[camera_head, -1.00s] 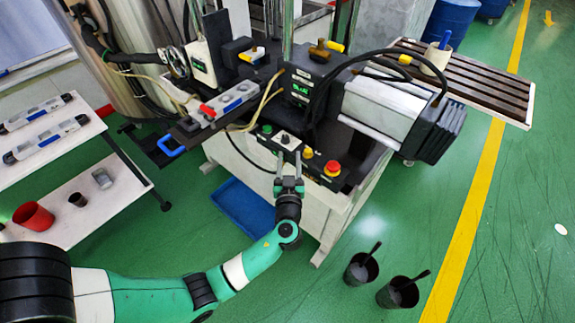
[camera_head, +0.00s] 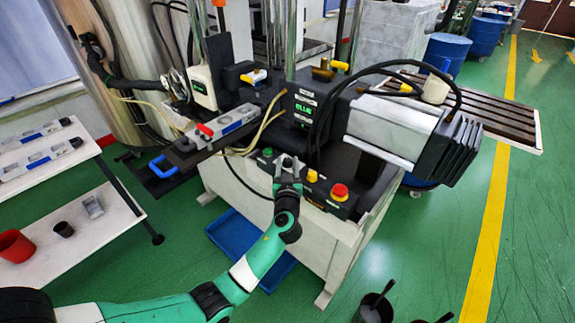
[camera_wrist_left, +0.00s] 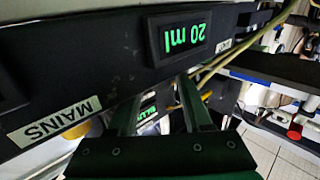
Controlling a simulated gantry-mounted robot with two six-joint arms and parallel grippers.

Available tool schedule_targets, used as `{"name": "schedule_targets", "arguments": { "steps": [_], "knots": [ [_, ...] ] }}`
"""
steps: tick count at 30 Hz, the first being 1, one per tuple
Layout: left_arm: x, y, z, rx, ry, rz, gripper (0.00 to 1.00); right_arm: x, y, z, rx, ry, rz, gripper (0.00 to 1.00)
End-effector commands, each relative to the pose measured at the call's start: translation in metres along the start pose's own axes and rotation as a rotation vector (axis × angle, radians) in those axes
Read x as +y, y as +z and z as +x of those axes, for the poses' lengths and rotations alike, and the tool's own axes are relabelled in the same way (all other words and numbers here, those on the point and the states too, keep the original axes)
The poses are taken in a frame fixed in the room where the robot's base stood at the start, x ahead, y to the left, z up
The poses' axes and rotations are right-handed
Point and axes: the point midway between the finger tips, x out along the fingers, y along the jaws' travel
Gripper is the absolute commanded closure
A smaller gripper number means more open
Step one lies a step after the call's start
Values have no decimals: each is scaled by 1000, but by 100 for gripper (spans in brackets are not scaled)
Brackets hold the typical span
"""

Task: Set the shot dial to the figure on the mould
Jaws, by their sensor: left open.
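The shot dial's control panel (camera_head: 322,200) is on the front of the machine. My left gripper (camera_head: 289,161) is over it, between the green button and the yellow button, and hides the dial. In the left wrist view, my open fingers (camera_wrist_left: 160,98) point at the dark panel, below a display (camera_wrist_left: 180,37) that reads 20 ml upside down. I cannot tell whether the fingers touch the dial. The metal mould (camera_head: 228,124), with red and blue parts, lies on the machine bed. Its figure is too small to read. My right gripper is not in view.
A red stop button (camera_head: 339,191) and a yellow button (camera_head: 312,176) sit right of my gripper; a green button (camera_head: 267,152) sits left. Cables hang above the panel. A blue tray (camera_head: 232,238) lies on the floor below. A shelf (camera_head: 95,217) holds cups at left.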

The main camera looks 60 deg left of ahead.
Motion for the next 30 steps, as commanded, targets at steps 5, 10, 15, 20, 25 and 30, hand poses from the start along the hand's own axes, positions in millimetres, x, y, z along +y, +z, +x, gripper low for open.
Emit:
{"name": "schedule_targets", "arguments": {
  "steps": [5, 10, 15, 20, 25, 30],
  "knots": [
    [0, 0, 12, 0, 0, 0, 51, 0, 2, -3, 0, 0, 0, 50],
    [0, 0, 13, 0, 0, 0, 51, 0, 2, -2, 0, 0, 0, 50],
    [0, 0, 12, 0, 0, 0, 72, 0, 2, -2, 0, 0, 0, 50],
    [0, 0, 12, 0, 0, 0, 100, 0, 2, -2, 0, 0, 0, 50],
    [0, 0, 12, 0, 1, 0, 100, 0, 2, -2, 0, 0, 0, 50],
    [-1, 0, 13, -2, 17, 2, 100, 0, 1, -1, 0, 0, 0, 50]
  ]
}}
